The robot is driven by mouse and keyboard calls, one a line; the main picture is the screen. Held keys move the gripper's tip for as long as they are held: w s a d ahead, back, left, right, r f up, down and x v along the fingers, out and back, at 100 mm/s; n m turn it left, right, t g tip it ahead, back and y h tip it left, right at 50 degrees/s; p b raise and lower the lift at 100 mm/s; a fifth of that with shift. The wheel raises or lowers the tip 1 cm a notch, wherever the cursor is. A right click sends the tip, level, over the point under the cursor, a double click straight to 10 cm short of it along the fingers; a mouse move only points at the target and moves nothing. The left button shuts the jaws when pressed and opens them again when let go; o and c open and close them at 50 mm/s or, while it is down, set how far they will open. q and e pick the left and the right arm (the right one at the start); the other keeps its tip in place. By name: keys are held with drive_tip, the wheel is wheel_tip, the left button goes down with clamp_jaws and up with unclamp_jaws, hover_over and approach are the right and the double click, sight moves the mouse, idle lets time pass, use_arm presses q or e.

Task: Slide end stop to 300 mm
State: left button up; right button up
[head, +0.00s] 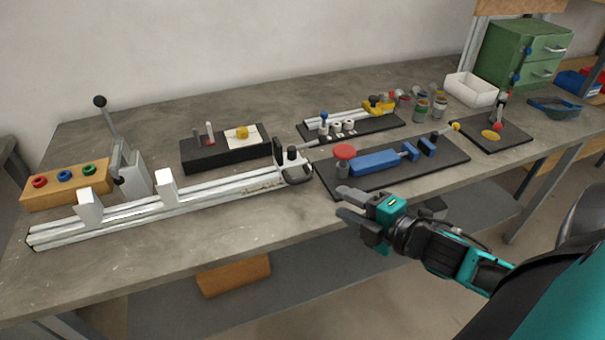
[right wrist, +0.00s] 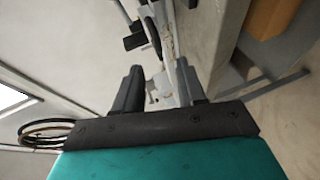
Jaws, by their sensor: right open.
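A pale slotted rail (head: 130,220) lies along the front left of the workbench, with two upright white blocks on it. The end stop (head: 293,167), with a black knob and a dark upright plate, sits at the rail's right end. Scale-like marks show on the rail just left of it; I cannot read them. My right gripper (head: 345,204) is open and empty, in front of the bench's front edge, to the right of and nearer than the end stop. Its two spread fingers also show in the right wrist view (right wrist: 160,85), with parts of the fixture beyond them. My left gripper is out of view.
A black board with a blue clamp (head: 375,161) and a red knob lies right of the end stop. A black lever (head: 108,125) stands behind the rail, beside a wooden block (head: 65,187) with coloured rings. A black box (head: 205,155) sits behind the rail.

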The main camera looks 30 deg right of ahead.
sight(305, 181)
drive_tip(key=shift+n, duration=0.3)
drive_tip(key=x, duration=0.8)
drive_tip(key=b+x, duration=0.1)
drive_tip(key=x, duration=0.4)
drive_tip(key=shift+w+r, duration=0.15)
drive_tip(key=shift+r, duration=0.2)
drive_tip(key=shift+c, duration=0.5)
clamp_jaws()
